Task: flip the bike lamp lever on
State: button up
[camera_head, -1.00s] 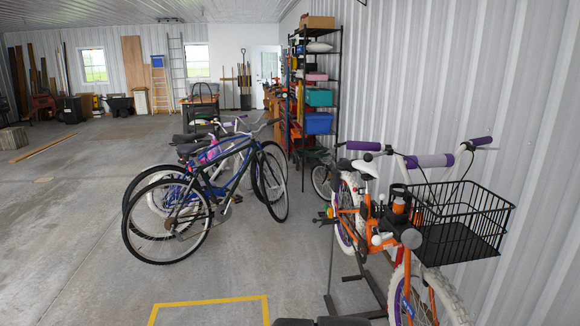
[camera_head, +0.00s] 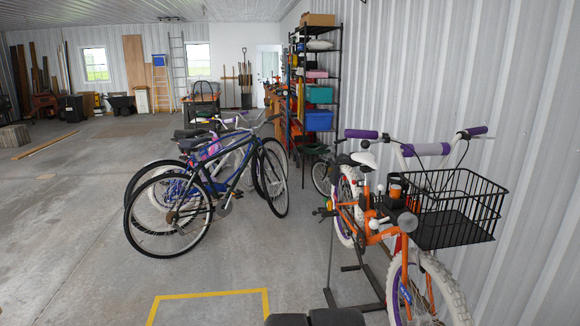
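An orange bike (camera_head: 352,214) with purple handlebar grips stands at the right, by the corrugated wall. I cannot make out my gripper in this view. Two dark rounded blocks at the bottom edge seem to be parts of me.
The black wire basket (camera_head: 460,208) juts out over the bike's front wheel. A dark stand (camera_head: 352,298) holds the bike. Several bikes (camera_head: 200,195) stand at the middle left. The concrete floor with yellow tape (camera_head: 210,294) is clear in front. Shelves (camera_head: 318,90) stand behind.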

aim_at(375, 224)
jog(key=l+z, duration=0.1)
jog(key=k+j, duration=0.1)
jog(key=i+z, duration=0.25)
jog(key=z, duration=0.15)
jog(key=i+j+z, duration=0.2)
jog(key=z, duration=0.2)
